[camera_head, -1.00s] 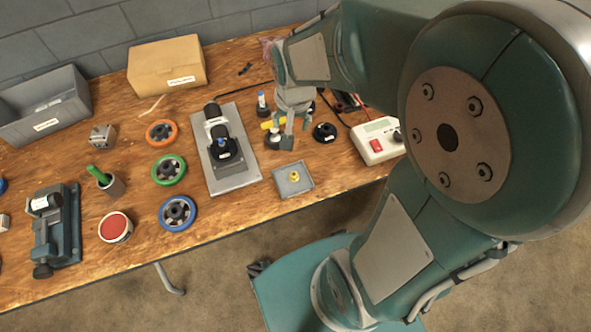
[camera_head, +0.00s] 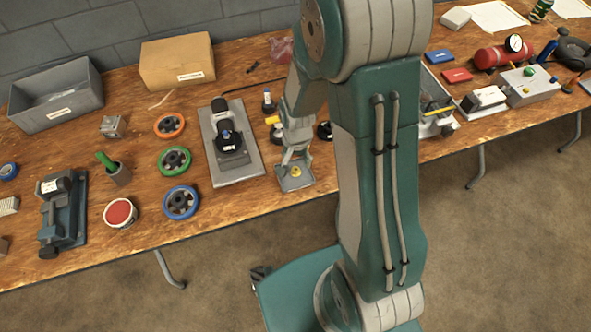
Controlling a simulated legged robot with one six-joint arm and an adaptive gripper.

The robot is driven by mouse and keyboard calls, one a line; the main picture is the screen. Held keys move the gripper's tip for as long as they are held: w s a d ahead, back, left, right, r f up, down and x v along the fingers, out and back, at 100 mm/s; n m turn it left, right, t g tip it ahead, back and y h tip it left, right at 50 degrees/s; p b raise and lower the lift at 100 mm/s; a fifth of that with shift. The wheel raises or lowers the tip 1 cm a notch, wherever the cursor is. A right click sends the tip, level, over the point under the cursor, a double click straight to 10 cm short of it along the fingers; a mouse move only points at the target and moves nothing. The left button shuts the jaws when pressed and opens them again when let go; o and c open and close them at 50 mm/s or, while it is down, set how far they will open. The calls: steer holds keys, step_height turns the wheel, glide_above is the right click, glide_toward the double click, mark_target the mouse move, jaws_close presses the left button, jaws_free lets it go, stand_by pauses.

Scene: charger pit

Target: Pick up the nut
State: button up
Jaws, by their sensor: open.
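The nut (camera_head: 296,172) is small and brass-yellow. It lies in a small square grey tray (camera_head: 296,186) near the front edge of the wooden table. My gripper (camera_head: 295,161) is open and points down over the tray, with its fingertips close to the nut. The nut shows between or just in front of the fingers. I cannot tell whether they touch it or the tray.
A grey plate with a black fixture (camera_head: 230,142) stands just left of the tray. A blue-rimmed wheel (camera_head: 180,202) lies farther left. My arm hides the table to the right of the tray.

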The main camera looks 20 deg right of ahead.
mark_target(295, 168)
steer(key=shift+w+a+f, duration=0.1)
steer(key=shift+a+f, duration=0.05)
steer(key=shift+f, duration=2.2)
jaws_close()
